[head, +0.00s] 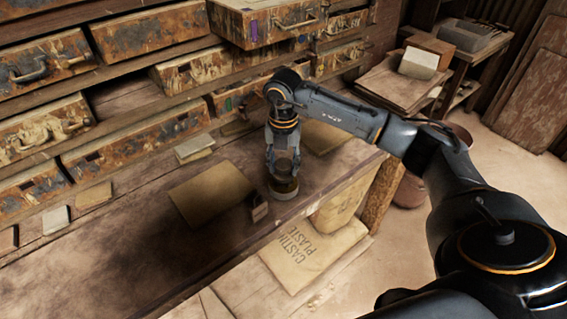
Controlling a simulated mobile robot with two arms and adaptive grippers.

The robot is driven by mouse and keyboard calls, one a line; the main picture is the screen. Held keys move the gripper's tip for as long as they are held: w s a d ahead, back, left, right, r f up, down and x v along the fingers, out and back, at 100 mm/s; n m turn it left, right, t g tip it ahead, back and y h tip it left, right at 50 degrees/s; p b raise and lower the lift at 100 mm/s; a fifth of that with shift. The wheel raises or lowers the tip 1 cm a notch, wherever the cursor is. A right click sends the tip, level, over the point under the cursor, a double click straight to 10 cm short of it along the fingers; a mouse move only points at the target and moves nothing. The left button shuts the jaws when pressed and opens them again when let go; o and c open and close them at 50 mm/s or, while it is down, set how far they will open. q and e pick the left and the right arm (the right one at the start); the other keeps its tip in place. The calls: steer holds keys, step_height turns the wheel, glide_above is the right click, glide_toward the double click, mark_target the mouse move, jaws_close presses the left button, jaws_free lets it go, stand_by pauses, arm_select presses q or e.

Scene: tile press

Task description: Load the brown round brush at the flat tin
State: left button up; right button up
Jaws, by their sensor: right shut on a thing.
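My right gripper (284,172) points straight down over the workbench, near its front edge. It is shut on a dark brown round thing, which looks like the brown round brush (285,183); the fingers hide much of it. Directly under it is a low round grey thing with a pale rim, which looks like the flat tin (286,195). The brush's lower end appears to be at the tin; whether it touches the inside is too small to tell. My left gripper is not in view.
A small dark block (260,211) stands just left of the tin. A flat tan board (211,193) lies farther left on the workbench (130,240). Worn drawers (110,155) line the back. A plaster bag (315,252) lies below the front edge. The left bench front is clear.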

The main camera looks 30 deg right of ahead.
mark_target(284, 164)
steer(key=shift+s+f, duration=0.1)
steer(key=shift+f, duration=0.3)
stand_by(1.1)
steer(key=shift+r+p, duration=2.15)
steer(key=shift+r, duration=1.4)
